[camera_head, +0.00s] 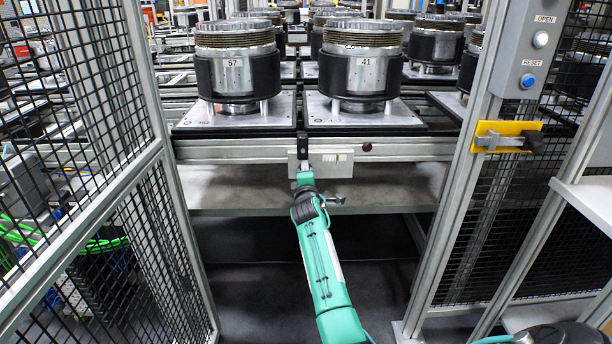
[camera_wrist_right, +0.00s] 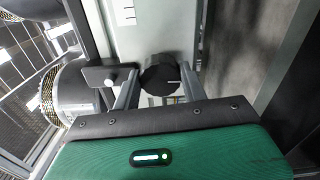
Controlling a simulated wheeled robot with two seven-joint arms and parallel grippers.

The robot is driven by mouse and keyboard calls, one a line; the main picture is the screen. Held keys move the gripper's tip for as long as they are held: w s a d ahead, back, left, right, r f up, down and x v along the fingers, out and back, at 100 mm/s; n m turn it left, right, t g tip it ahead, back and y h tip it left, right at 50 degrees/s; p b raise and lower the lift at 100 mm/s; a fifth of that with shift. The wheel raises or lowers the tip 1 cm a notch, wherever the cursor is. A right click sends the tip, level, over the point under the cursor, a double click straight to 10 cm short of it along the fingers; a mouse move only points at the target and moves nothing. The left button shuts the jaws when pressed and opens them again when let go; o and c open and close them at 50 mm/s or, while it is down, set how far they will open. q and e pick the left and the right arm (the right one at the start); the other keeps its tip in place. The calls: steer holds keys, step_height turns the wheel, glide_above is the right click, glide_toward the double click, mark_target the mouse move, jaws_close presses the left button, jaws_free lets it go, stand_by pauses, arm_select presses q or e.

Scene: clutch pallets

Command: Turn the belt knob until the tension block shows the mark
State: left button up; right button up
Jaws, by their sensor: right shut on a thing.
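The belt knob (camera_wrist_right: 160,76) is a dark round knob with a white line on its face, seen in the right wrist view. My right gripper (camera_wrist_right: 159,84) has one finger on each side of it and is shut on it. In the head view my right gripper (camera_head: 304,168) reaches the front of the conveyor rail and hides the knob. The pale tension block (camera_head: 338,159) sits on the rail front with small tick marks. Its ticks also show in the right wrist view (camera_wrist_right: 127,14), but the reading is too small to tell. My left gripper is not in view.
Clutch units marked 57 (camera_head: 233,73) and 41 (camera_head: 365,73) stand on pallets above the rail (camera_head: 410,147). Mesh fence panels (camera_head: 85,60) and a button post (camera_head: 525,60) flank the opening.

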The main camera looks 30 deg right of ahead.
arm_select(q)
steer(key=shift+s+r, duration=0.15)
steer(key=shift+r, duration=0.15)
arm_select(e)
steer(key=m, duration=0.3)
steer(key=shift+f, duration=0.1)
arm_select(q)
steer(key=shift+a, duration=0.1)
arm_select(e)
steer(key=o, duration=1)
